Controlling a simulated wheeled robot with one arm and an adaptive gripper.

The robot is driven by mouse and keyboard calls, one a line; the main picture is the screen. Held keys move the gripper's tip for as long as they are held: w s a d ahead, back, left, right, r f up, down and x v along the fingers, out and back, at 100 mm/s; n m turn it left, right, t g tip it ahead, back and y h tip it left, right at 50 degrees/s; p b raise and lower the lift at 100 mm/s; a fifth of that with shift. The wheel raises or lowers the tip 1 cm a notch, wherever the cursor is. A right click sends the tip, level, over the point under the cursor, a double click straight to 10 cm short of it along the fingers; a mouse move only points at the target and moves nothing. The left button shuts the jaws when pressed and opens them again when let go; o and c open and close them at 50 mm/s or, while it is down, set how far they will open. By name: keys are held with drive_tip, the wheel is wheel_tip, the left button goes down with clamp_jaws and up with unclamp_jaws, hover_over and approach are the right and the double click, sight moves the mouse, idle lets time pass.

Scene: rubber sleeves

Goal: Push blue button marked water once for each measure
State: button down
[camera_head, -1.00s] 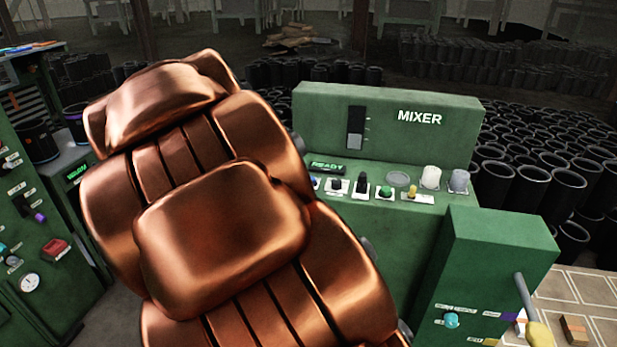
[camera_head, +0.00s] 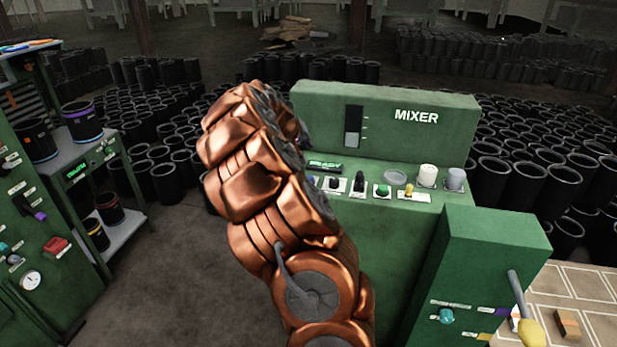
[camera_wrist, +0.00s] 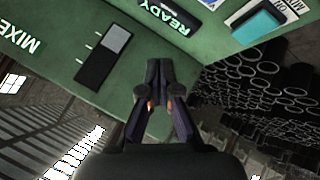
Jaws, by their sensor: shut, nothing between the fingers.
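The green mixer (camera_head: 400,130) stands at centre right in the head view. In the wrist view, a teal-blue block-shaped button (camera_wrist: 256,27) sits on its green panel at the top right, with a white label cut off by the frame edge. In the head view my copper arm covers most of that end of the panel. My gripper (camera_wrist: 158,68) is shut and empty in the wrist view. Its fingertips appear over the green housing, apart from the button in the picture; their exact distance from the surface is unclear. The gripper is hidden in the head view.
The lit READY display (camera_wrist: 172,16) lies between the level slot (camera_wrist: 103,55) and the button. A black lever (camera_head: 360,183), green button (camera_head: 382,191) and yellow switch (camera_head: 409,191) line the panel. Black sleeves (camera_head: 500,175) crowd the floor behind. A side cabinet (camera_head: 495,240) stands front right.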

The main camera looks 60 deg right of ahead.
drive_tip(key=shift+d, duration=0.2)
drive_tip(key=shift+f, duration=0.15)
wheel_tip(320, 180, down, 8)
drive_tip(key=shift+a+r+b, duration=0.1)
drive_tip(key=shift+r+b, duration=0.05)
drive_tip(key=shift+b, duration=0.65)
drive_tip(key=shift+f+b, duration=0.4)
drive_tip(key=shift+f, duration=0.1)
drive_tip(key=shift+f+b, duration=0.8)
drive_tip(key=shift+b, duration=0.4)
idle(1.5)
drive_tip(key=shift+r, duration=0.1)
idle(0.3)
drive_tip(key=shift+r, duration=0.75)
drive_tip(key=shift+r, duration=0.1)
drive_tip(key=shift+r+p, duration=0.3)
drive_tip(key=shift+r, duration=2.1)
